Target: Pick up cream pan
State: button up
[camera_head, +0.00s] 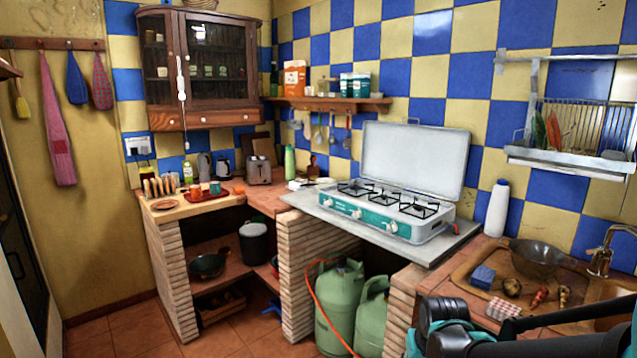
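I cannot make out a clearly cream-coloured pan. A dark pan (208,266) sits on the shelf under the left counter. A grey-brown, see-through-looking bowl or pan (537,257) rests by the sink at the right. Black and teal parts of my arm cross the bottom right corner, in front of the sink counter. No fingertips of my gripper can be made out, and nothing is seen held.
A camping stove (392,208) with a raised lid stands on the grey slab. Green gas bottles (340,305) stand below. Floor at left is clear.

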aim_at(321, 182)
jog(key=i+j, duration=1.1)
jog(key=j, duration=0.1)
